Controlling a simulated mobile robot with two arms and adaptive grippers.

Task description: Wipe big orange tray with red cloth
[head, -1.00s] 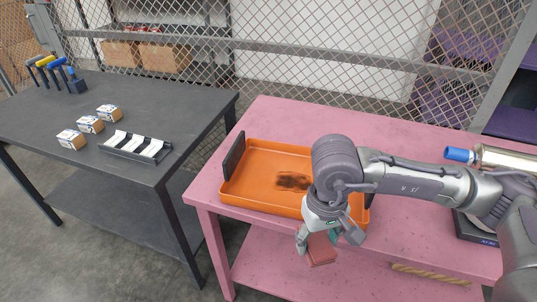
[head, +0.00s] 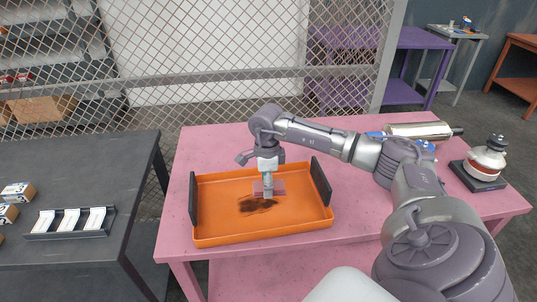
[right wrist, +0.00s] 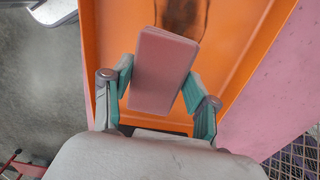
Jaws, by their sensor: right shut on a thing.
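The big orange tray (head: 215,215) lies on the pink table, with a dark handle at each short side. A dark brown smear (head: 257,205) marks its floor; it also shows at the top of the right wrist view (right wrist: 185,14). My right gripper (head: 267,193) is over the tray, pointing down, beside the smear. It is shut on the red cloth (right wrist: 162,70), a flat pinkish-red block between the two fingers. In the head view the cloth (head: 277,187) is partly hidden by the gripper. I cannot tell whether it touches the tray floor. My left gripper is not in view.
The pink table (head: 355,200) has free room right of the tray. A metal cylinder (head: 418,130) and a red-and-white part on a dark base (head: 487,160) stand farther right. A dark table (head: 80,165) with a rack of white pieces (head: 70,222) stands left. A mesh fence is behind.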

